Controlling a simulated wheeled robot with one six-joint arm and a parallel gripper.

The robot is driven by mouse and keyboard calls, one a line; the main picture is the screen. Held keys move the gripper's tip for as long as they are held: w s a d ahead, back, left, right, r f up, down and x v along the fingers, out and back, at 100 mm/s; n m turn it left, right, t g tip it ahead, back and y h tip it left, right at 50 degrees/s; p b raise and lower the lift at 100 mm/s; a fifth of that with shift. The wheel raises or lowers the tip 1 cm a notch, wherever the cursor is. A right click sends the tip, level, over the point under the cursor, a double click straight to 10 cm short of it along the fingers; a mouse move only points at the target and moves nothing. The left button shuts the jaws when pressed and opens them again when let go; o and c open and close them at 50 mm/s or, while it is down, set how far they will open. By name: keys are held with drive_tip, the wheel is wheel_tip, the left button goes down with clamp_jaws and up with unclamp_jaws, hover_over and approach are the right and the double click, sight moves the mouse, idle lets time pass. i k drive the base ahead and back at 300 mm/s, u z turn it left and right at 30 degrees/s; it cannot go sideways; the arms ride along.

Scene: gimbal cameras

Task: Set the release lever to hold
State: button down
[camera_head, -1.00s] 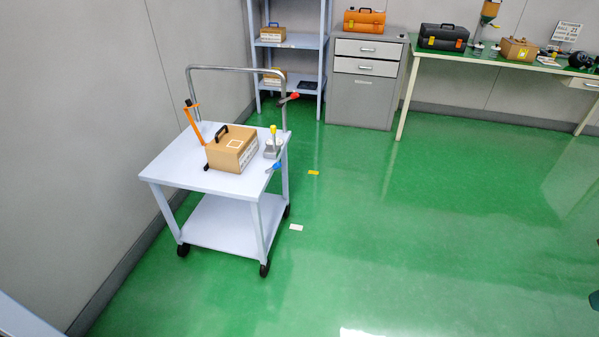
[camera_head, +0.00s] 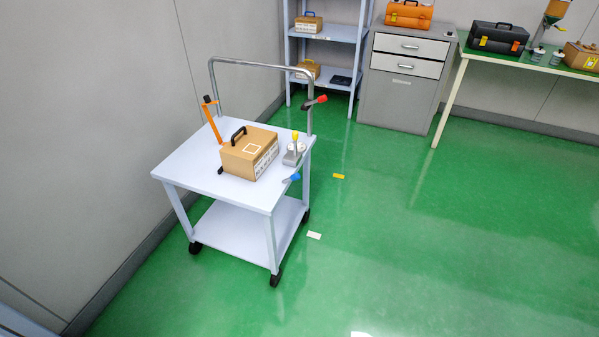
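A wheeled cart (camera_head: 184,176) stands left of centre. Several lever-like parts are on it, and I cannot tell which is the release lever or read any hold mark. A long orange arm with a dark tip (camera_head: 213,122) stands tilted at the left. A red-tipped dark lever (camera_head: 315,102) sticks out from the right handle post. A blue-tipped lever (camera_head: 292,177) is at the right edge of the top. A grey device with a yellow-topped part (camera_head: 294,152) sits near that edge. My gripper is not in view.
A cardboard box with a black handle (camera_head: 249,155) sits on the cart top. A shelf rack (camera_head: 290,60), a grey drawer cabinet (camera_head: 398,95) and a workbench (camera_head: 462,62) line the back. Walls close off the left. Green floor (camera_head: 470,250) right of the cart is clear.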

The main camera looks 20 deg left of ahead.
sight(297, 176)
drive_tip(key=u, duration=0.55)
drive_tip(key=i, duration=1.1)
drive_tip(key=u, duration=0.65)
